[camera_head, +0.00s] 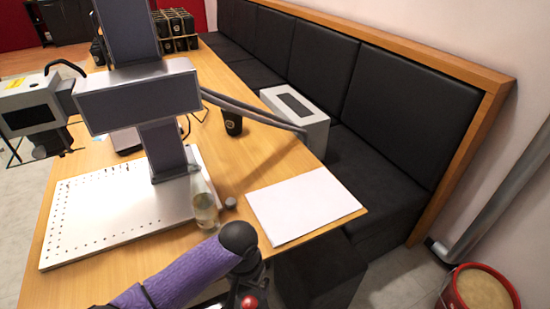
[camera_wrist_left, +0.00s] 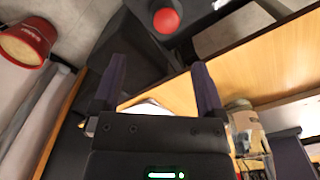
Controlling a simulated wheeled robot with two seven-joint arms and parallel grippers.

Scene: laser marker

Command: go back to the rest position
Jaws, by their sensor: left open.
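My left arm comes in from the bottom left of the head view, with a purple forearm and a black wrist joint near the table's front edge. My left gripper (camera_wrist_left: 158,84) shows in the left wrist view, its two dark fingers spread apart with nothing held between them. In the head view the gripper is mostly cut off at the bottom edge. My right gripper is not in view.
The laser marker (camera_head: 140,100) stands on a white perforated plate (camera_head: 110,213). A glass bottle (camera_head: 205,212), a white sheet (camera_head: 303,205) and a black cup (camera_head: 232,122) are on the wooden table. A black bench (camera_head: 390,110) runs along the wall. A red bucket (camera_head: 450,295) stands right.

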